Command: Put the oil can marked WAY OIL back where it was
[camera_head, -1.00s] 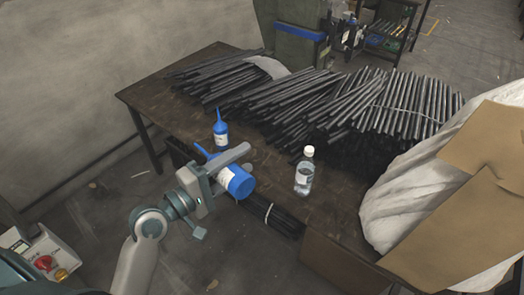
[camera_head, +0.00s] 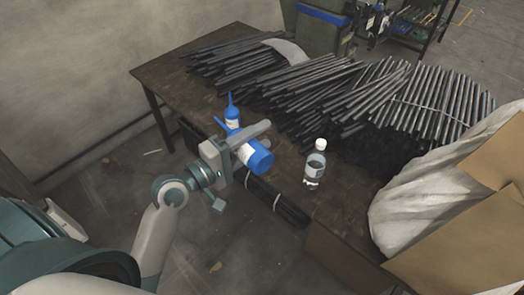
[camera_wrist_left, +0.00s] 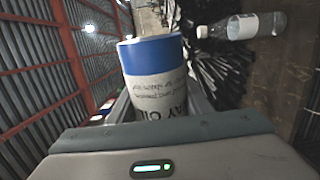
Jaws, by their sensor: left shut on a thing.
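The blue oil can with a white label (camera_head: 258,154) is held in my left gripper (camera_head: 250,142) at the front edge of the table. The can is tilted in the head view, its blue base turned toward the front right. In the left wrist view the can (camera_wrist_left: 152,75) fills the space between the fingers, and part of its label reads "AY OI". My left gripper is shut on it. Whether the can touches the table is unclear. My right gripper is not in view.
A clear bottle (camera_head: 315,165) stands to the right. Black rods (camera_head: 330,95) cover the back. A white sack (camera_head: 415,200) and cardboard (camera_head: 480,215) fill the right.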

